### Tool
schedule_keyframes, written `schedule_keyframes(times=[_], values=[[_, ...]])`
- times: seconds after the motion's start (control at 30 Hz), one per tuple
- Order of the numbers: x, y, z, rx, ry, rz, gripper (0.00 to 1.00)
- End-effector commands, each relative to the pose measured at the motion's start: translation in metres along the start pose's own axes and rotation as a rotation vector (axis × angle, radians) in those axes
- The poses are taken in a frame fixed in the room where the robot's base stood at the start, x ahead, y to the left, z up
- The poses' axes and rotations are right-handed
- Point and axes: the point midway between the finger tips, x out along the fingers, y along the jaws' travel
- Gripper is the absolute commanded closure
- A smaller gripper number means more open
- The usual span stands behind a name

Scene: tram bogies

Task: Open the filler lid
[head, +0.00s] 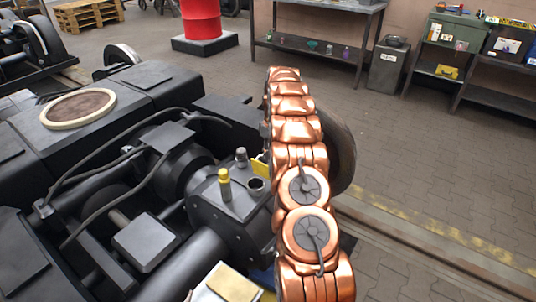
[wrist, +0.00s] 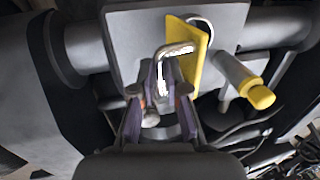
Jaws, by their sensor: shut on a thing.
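The yellow filler lid (wrist: 195,68) stands tilted up in the wrist view, beside the pale rim of a round opening (wrist: 203,22). A bent grey metal handle (wrist: 178,48) shows at the lid's face. My gripper (wrist: 162,78) is shut on the lid at this handle, with its purple-grey fingers on both sides. In the head view, a small part of the yellow lid (head: 260,168) shows behind the dark round filler opening (head: 256,186) on the grey housing.
A yellow-topped post (head: 224,180) stands close by the opening and also shows in the wrist view (wrist: 260,97). A grey knob (head: 241,155) is behind it. Dark cables (head: 95,185) cross the bogie. A rail and clear floor lie to the right.

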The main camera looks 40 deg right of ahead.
Motion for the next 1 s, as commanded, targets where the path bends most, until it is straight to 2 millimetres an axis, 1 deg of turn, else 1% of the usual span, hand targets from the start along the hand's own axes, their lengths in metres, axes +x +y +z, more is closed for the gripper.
schedule_keyframes(times=[0.03, 0.07, 0.3, 0.67, 0.77, 1.0], values=[[0.004, 0.003, 0.001, 0.003, 0.0, 0.002, 1.0], [0.004, 0.003, 0.001, 0.003, 0.0, 0.002, 0.85], [0.002, 0.002, 0.001, 0.002, 0.001, 0.003, 0.61], [-0.002, 0.002, 0.0, 0.001, 0.003, 0.004, 0.61], [-0.01, 0.002, -0.001, 0.001, 0.005, 0.006, 0.61], [-0.039, 0.003, -0.001, 0.002, 0.005, 0.005, 0.61]])
